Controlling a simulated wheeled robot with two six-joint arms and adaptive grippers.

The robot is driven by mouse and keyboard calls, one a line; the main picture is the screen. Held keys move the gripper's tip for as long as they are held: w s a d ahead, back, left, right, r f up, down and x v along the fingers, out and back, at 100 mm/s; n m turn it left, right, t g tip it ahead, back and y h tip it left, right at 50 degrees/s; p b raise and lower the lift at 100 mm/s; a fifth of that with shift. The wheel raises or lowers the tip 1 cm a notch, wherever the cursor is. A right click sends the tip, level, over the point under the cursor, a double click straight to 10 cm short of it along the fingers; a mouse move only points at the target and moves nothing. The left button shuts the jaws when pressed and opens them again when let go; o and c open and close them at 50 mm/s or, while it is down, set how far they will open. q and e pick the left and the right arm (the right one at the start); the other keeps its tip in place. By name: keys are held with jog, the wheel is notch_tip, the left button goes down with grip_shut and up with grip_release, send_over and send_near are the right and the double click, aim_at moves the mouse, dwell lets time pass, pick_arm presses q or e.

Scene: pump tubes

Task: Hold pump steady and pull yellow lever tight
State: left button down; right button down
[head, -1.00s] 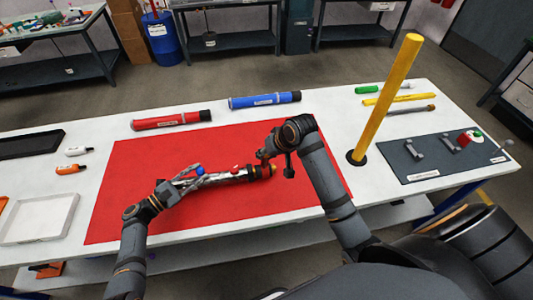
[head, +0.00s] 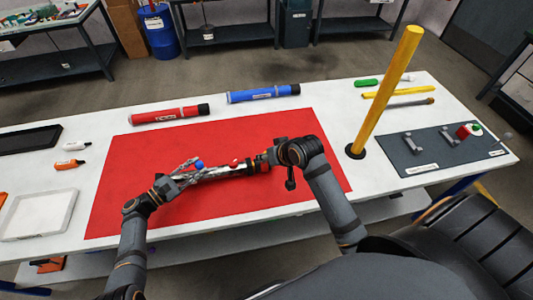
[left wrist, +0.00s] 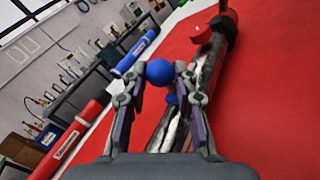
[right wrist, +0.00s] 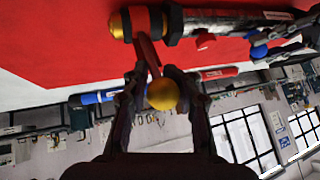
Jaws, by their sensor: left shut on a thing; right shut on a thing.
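The pump (head: 228,171) is a silver and black tube lying on the red mat (head: 140,155). A blue ball knob (left wrist: 159,72) sits between the fingertips of my left gripper (left wrist: 159,80), which is shut on it at the pump's left part. The yellow lever's round knob (right wrist: 163,95), on a red stem, sits between the fingers of my right gripper (right wrist: 161,88), which is shut on it beside the pump's right end. The orange-yellow end cap (right wrist: 116,25) shows there too. In the head view my right arm hides the yellow knob.
A red tube (head: 165,115) and a blue tube (head: 263,93) lie behind the mat. A tall yellow post (head: 385,90) stands close to my right arm. A dark grey panel (head: 425,150) with brackets lies at the right. A white tray (head: 38,215) is at the left.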

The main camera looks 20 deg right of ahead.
jog(key=shift+f, duration=0.15)
jog(key=shift+s+a+f+t, duration=0.15)
jog(key=shift+s+f+t, duration=0.1)
jog(key=shift+s+t, duration=0.25)
jog(key=shift+r, duration=0.2)
pick_arm(q)
jog(key=shift+w+f, duration=0.1)
jog(key=shift+w, duration=0.05)
pick_arm(e)
jog(key=shift+w+r, duration=0.15)
jog(key=shift+r, duration=0.35)
jog(key=c, duration=0.8)
grip_release()
jog(key=shift+o, duration=0.2)
jog(key=v, duration=0.7)
